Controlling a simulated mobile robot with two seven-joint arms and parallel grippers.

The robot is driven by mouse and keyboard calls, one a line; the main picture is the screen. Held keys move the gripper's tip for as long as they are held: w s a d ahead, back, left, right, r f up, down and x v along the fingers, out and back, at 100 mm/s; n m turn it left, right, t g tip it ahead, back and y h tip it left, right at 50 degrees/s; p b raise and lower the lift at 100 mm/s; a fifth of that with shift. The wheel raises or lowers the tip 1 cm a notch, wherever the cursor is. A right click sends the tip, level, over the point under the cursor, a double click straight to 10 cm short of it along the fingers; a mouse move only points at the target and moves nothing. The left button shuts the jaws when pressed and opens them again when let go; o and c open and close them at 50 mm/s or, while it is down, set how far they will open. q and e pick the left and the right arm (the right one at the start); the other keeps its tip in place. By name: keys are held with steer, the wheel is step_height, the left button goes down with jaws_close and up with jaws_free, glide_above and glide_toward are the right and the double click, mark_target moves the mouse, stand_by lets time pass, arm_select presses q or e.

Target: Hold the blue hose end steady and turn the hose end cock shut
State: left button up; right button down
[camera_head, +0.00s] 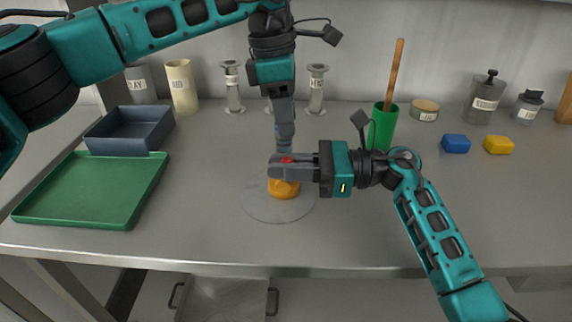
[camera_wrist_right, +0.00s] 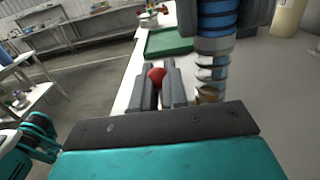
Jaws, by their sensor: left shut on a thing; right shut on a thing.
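The blue hose end (camera_wrist_right: 217,22) hangs upright in the right wrist view, with a ribbed metal fitting (camera_wrist_right: 209,76) below the blue part. My left gripper (camera_head: 284,125) points down from above and is shut on the hose end, largely hiding it in the head view. My right gripper (camera_head: 286,166) reaches in from the right, just below the left one. It is shut on the red handle of the hose end cock (camera_wrist_right: 157,76), which shows between its fingers. The cock's body is mostly hidden, so I cannot tell its setting.
A green tray (camera_head: 90,190) and a dark blue bin (camera_head: 130,130) are at left. A green cup (camera_head: 383,128) stands close behind my right gripper. The front right bench is clear.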

steer(key=shift+d+y, duration=0.35)
steer(key=shift+y, duration=0.45)
steer(key=c, duration=1.2)
jaws_free()
steer(key=shift+c, duration=0.2)
steer(key=d, duration=0.4)
steer(key=d+f, duration=0.1)
steer(key=d, duration=0.7)
steer(key=shift+f, duration=0.35)
steer(key=shift+o, duration=0.5)
